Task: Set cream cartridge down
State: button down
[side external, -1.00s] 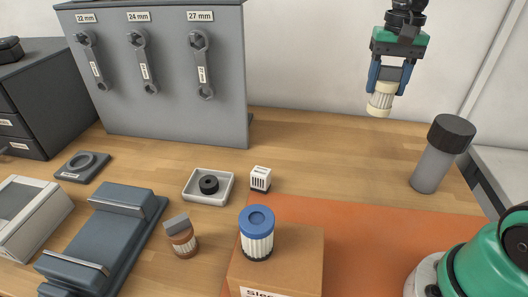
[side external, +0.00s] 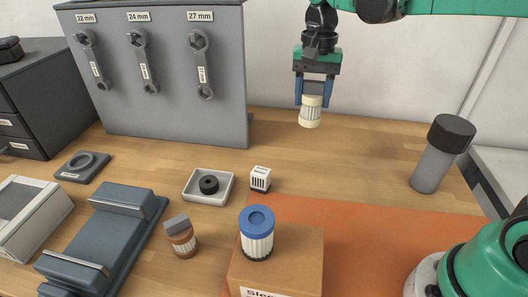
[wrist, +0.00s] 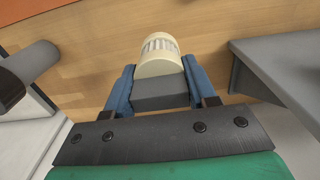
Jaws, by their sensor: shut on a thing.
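The cream cartridge (side external: 311,110) has pale end caps and a white pleated middle. My gripper (side external: 313,98) is shut on it and holds it nearly upright in the air, well above the back of the wooden table. In the wrist view the cream cartridge (wrist: 160,57) sits between the blue fingers of my gripper (wrist: 160,82), with its far end pointing away from me.
A grey tool board (side external: 160,80) with several wrenches stands at the back left. A blue-capped cartridge (side external: 257,233) stands on a cardboard box (side external: 290,262). A white tray (side external: 194,197) holds a black ring. A grey black-capped cylinder (side external: 430,165) stands right. Wood below my gripper is clear.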

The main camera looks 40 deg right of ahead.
notch_tip(320, 180, down, 13)
jog(key=shift+f, duration=0.2)
jog(key=shift+f, duration=0.15)
jog(key=shift+c, duration=1.4)
grip_release()
